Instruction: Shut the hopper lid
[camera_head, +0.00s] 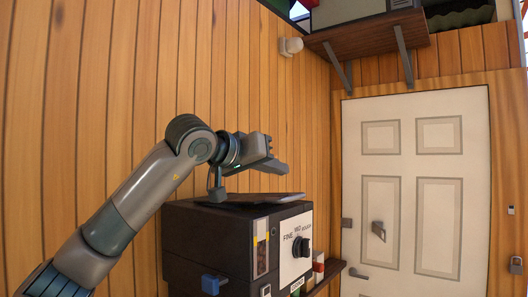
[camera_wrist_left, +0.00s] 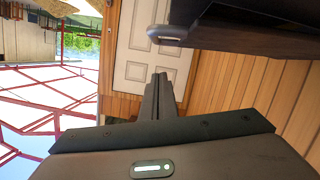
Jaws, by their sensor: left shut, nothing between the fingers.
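The hopper lid (camera_head: 262,198) is a thin dark panel on top of a black box-shaped grinder (camera_head: 205,240). It lies low at a slight tilt; I cannot tell whether it rests fully on the rim. My left gripper (camera_head: 277,167) is shut and empty, just above the lid in the head view, with its fingers pointing right. A small gap seems to show between the fingers and the lid. In the left wrist view the shut fingers (camera_wrist_left: 160,95) point toward the white door. My right gripper is not in view.
The grinder front has a white dial plate (camera_head: 295,245) with a black knob (camera_head: 301,247) and a blue part (camera_head: 212,284) low down. A wooden wall stands behind. A white door (camera_head: 415,190) is at right. A bracketed shelf (camera_head: 370,40) hangs above.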

